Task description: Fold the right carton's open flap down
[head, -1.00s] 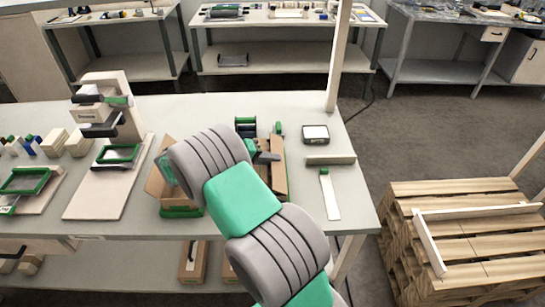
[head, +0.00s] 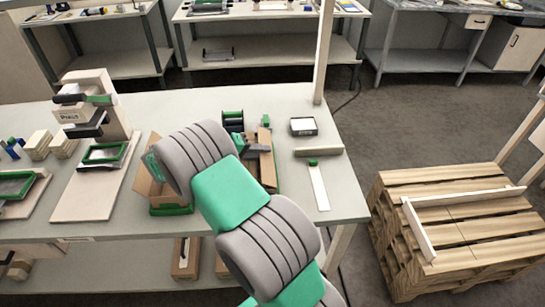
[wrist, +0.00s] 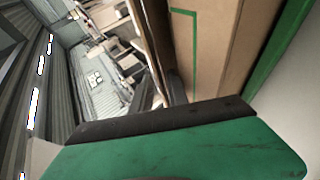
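On the bench in the head view, brown cardboard shows on both sides of my arm: a carton part (head: 148,186) at the left and an upright brown panel (head: 268,170) at the right. My arm hides the stretch between, so I cannot tell how the right carton's flap lies. In the wrist view, a brown cardboard face (wrist: 215,45) with a green printed line stands close ahead.
A pale stand (head: 95,140) is at the left. A wooden pallet stack (head: 455,225) stands right of the bench, with floor between.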

